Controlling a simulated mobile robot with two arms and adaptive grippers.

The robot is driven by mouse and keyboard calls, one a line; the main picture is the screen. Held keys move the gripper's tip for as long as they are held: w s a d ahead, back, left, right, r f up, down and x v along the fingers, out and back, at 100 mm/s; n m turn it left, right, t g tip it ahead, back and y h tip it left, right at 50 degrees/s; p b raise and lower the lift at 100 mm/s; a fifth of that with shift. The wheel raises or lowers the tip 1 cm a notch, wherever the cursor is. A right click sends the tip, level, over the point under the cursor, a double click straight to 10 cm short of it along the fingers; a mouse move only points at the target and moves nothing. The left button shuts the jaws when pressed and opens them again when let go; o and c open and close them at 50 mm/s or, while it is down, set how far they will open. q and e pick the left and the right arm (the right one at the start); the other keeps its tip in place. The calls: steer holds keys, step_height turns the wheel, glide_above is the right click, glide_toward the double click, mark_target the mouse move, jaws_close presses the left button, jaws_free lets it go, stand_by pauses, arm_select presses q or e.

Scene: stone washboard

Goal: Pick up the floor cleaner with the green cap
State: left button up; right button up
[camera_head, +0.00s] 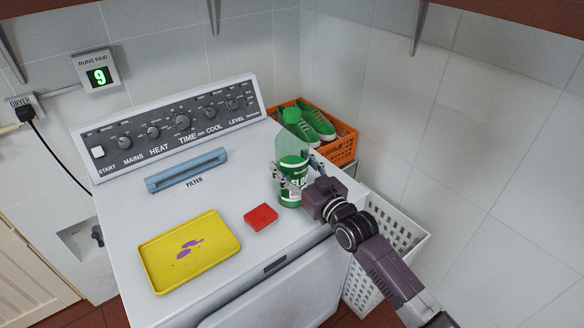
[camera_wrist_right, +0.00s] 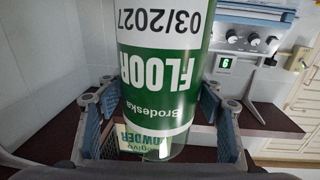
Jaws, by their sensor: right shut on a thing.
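The floor cleaner (camera_head: 290,163) is a clear bottle with a green cap and a green and white label. It is upright at the right part of the dryer's white top; I cannot tell whether its base touches the top. My right gripper (camera_head: 296,180) comes in from the right and is shut on the bottle's labelled body. In the right wrist view the floor cleaner (camera_wrist_right: 160,75) appears upside down, with its green FLOOR label between the two fingers. The fingers partly hide its label in the head view. My left gripper is in neither view.
A yellow tray (camera_head: 215,261) with purple stains and a red block (camera_head: 261,217) lie on the dryer top (camera_head: 222,205). An orange crate (camera_head: 343,149) with green shoes (camera_head: 315,124) stands behind the bottle. A white basket (camera_head: 408,237) stands right of the dryer.

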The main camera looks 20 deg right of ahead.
steer(key=c, duration=0.5)
steer(key=shift+r, duration=0.15)
steer(key=shift+c, duration=0.6)
steer(key=shift+r, duration=0.1)
